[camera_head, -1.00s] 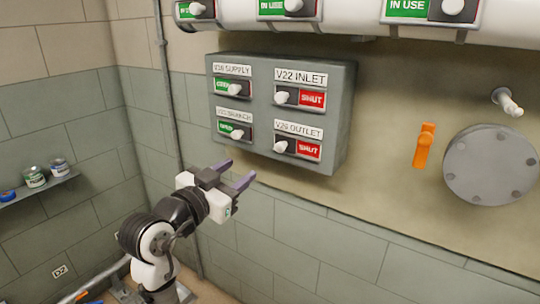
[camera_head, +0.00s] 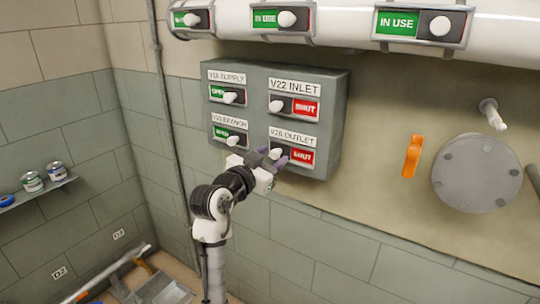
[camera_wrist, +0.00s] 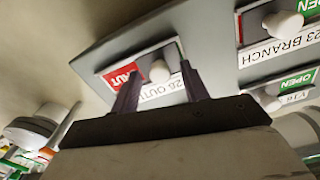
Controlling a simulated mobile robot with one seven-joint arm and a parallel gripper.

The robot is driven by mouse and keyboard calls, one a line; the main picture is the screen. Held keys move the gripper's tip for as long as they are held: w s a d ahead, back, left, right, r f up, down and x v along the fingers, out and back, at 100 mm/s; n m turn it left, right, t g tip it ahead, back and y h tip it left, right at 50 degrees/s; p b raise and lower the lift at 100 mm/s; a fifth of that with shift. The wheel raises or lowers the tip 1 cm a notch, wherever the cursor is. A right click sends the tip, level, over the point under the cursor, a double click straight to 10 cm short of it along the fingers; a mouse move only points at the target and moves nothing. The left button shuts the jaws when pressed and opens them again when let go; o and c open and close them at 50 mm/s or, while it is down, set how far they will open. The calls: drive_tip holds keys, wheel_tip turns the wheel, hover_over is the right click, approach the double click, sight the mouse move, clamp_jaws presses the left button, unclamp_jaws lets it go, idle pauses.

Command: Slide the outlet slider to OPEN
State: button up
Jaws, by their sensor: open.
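The outlet slider is a white knob (camera_head: 275,154) on the lower right plate of the grey valve panel, under the label "V26 OUTLET" (camera_head: 293,136). The knob sits at the left of its slot, with the red SHUT field (camera_head: 302,156) showing to its right. My gripper (camera_head: 271,159) is open in front of this plate. In the wrist view, which is turned upside down, the outlet knob (camera_wrist: 159,71) shows between my two dark fingers. I cannot tell whether either finger touches it.
The grey panel (camera_head: 335,115) also carries V22 INLET showing SHUT, and V16 SUPPLY (camera_head: 229,96) and V23 BRANCH (camera_head: 231,137) showing OPEN. A white pipe with sliders runs above. An orange handle (camera_head: 412,157) and a round grey cover (camera_head: 475,173) are on the right.

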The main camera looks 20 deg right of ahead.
drive_tip(key=shift+c, duration=0.4)
clamp_jaws()
drive_tip(key=shift+s+d, duration=1)
drive_tip(key=shift+s, duration=0.25)
drive_tip(key=shift+s+d, duration=1)
drive_tip(key=shift+s, duration=0.25)
drive_tip(key=shift+o, duration=0.4)
unclamp_jaws()
drive_tip(key=shift+s, duration=0.1)
drive_tip(key=shift+b, duration=0.3)
drive_tip(key=b+v, duration=0.3)
drive_tip(key=v, duration=1)
drive_tip(key=shift+s+a, duration=0.2)
drive_tip(key=shift+a, duration=0.1)
